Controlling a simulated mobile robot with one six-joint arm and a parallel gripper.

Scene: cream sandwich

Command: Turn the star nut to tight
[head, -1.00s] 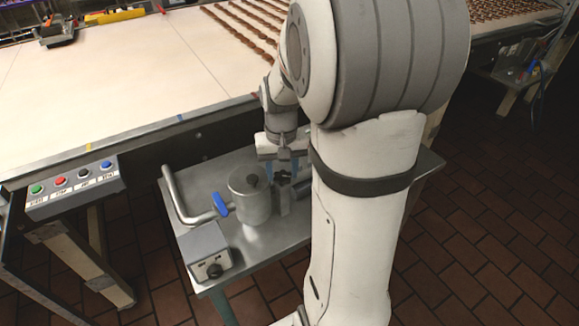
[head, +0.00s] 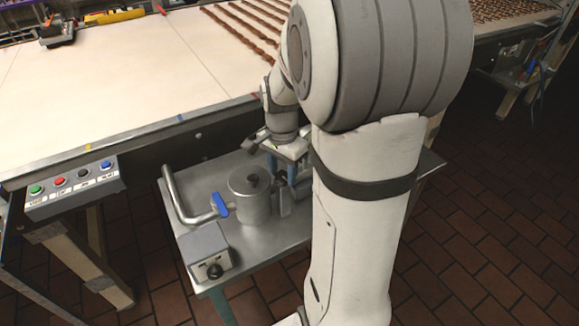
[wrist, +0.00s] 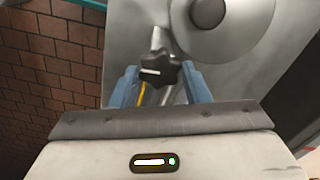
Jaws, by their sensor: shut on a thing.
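The star nut (wrist: 160,72) is a black lobed knob with a white mark pointing left in the wrist view. My gripper (wrist: 161,88) has its two blue fingers on either side of it and is shut on it. In the head view my gripper (head: 281,172) reaches down beside the metal pot (head: 249,206), to its right. There the nut is largely hidden by the fingers, and its mark cannot be read. A yellow mark (wrist: 142,94) shows just below the nut in the wrist view. Whether it is the tight mark cannot be told.
The pot has a dark lid knob (head: 252,181) and a blue-handled valve (head: 219,205) with a bent pipe. A control box (head: 207,252) stands at the metal cart's front left. A conveyor (head: 120,80) runs behind, and a button panel (head: 75,186) is at left.

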